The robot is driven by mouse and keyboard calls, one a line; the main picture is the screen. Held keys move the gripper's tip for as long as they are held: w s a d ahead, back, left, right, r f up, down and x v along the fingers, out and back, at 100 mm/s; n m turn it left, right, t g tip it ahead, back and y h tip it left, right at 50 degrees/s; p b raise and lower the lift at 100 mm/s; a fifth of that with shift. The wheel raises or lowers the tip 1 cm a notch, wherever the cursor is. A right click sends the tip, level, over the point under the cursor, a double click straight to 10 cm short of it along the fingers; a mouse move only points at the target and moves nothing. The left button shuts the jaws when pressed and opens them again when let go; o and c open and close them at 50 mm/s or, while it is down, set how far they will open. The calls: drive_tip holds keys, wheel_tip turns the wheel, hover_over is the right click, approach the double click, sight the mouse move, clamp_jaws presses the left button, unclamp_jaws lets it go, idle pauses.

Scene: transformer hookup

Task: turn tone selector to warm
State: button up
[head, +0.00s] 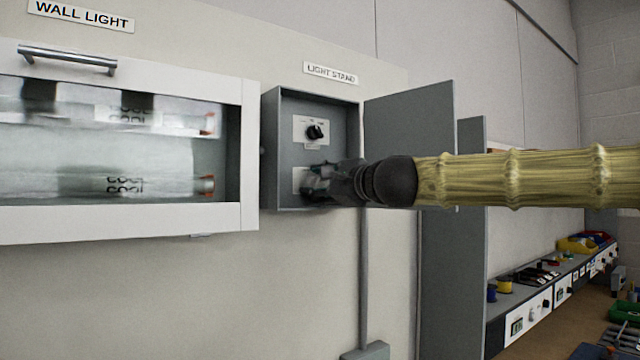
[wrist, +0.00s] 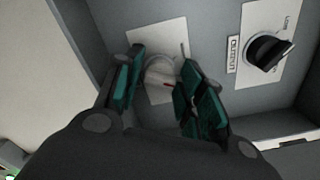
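The grey LIGHT STAND box (head: 271,150) is open on the wall in the head view. My gripper (head: 318,184) reaches into the lower part of the box and covers most of this plate in the head view. In the wrist view my gripper (wrist: 162,88) has its teal-padded fingers apart, one on each side of the knob. I see no clear contact with it.
A black OUTPUT knob (head: 317,132) sits above, and also shows in the wrist view (wrist: 268,52). The box's door (head: 410,125) stands open at the right, near my arm. A glass-fronted WALL LIGHT cabinet (head: 248,160) is at the left. A workbench (head: 550,335) is at the lower right.

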drive_tip(key=c, duration=0.8)
drive_tip(key=shift+o, duration=0.2)
drive_tip(key=n+b, duration=0.1)
drive_tip(key=n, duration=0.4)
drive_tip(key=shift+f+n+b, duration=0.1)
drive_tip(key=shift+n+b, duration=0.2)
drive_tip(key=n+b, duration=0.3)
drive_tip(key=n, duration=0.3)
drive_tip(key=shift+f+n, duration=0.1)
drive_tip(key=shift+n, duration=0.2)
drive_tip(key=o, duration=0.6)
drive_tip(key=shift+o, duration=0.8)
